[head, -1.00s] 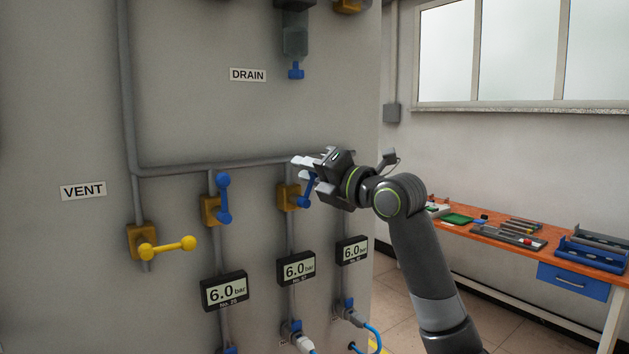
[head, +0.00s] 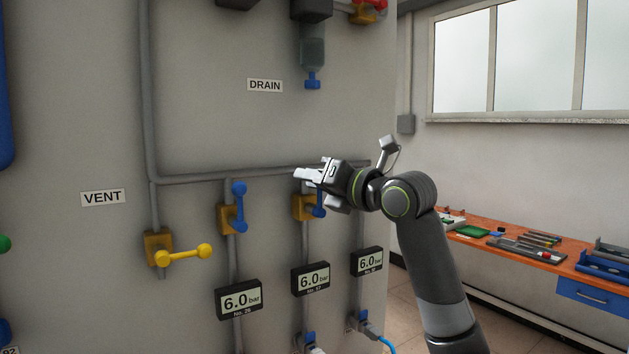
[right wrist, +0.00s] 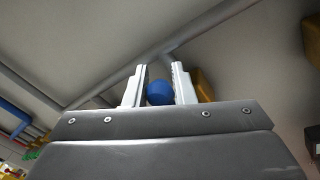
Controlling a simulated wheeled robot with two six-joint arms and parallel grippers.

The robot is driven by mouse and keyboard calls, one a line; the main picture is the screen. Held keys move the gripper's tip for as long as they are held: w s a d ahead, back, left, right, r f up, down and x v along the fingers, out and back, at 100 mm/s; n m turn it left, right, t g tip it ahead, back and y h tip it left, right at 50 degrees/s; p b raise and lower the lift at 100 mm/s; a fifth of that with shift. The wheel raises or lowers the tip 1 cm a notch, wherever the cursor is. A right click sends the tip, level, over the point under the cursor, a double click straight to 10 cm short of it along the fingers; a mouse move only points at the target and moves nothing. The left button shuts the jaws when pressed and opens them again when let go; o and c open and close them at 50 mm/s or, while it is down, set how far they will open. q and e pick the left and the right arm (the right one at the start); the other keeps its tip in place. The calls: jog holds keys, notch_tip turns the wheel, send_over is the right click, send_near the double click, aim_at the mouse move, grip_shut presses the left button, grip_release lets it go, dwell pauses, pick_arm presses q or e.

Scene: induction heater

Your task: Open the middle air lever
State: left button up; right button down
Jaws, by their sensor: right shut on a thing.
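The middle air lever (head: 319,204) is blue and sits on a yellow valve body (head: 301,207) above the middle 6.0 bar gauge (head: 311,279). Its lower part shows just right of the valve body; its upper part is hidden by my right gripper (head: 308,175). In the right wrist view, a blue ball knob (right wrist: 160,92) lies between the two fingers of the right gripper (right wrist: 158,84), which is shut on it. The left air lever (head: 238,207) is blue and points upright. The right air lever is hidden behind my arm. My left gripper is not in view.
A yellow vent lever (head: 185,254) sticks out to the right at lower left. A grey pipe (head: 200,180) runs across above the valves. A drain fitting (head: 312,80) hangs above. An orange workbench (head: 480,221) with tools stands at right.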

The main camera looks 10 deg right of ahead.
jog(key=shift+f, duration=0.15)
jog(key=c, duration=1.5)
grip_release()
jog(key=shift+c, duration=0.2)
jog(key=o, duration=0.3)
jog(key=shift+a, duration=0.15)
jog(key=shift+o, duration=0.2)
jog(key=shift+s, duration=0.1)
jog(key=shift+s+d, duration=0.2)
jog(key=shift+d, duration=0.05)
jog(key=b+v, duration=0.5)
jog(key=v, duration=1.1)
jog(key=shift+s, duration=0.35)
jog(key=shift+d, duration=0.1)
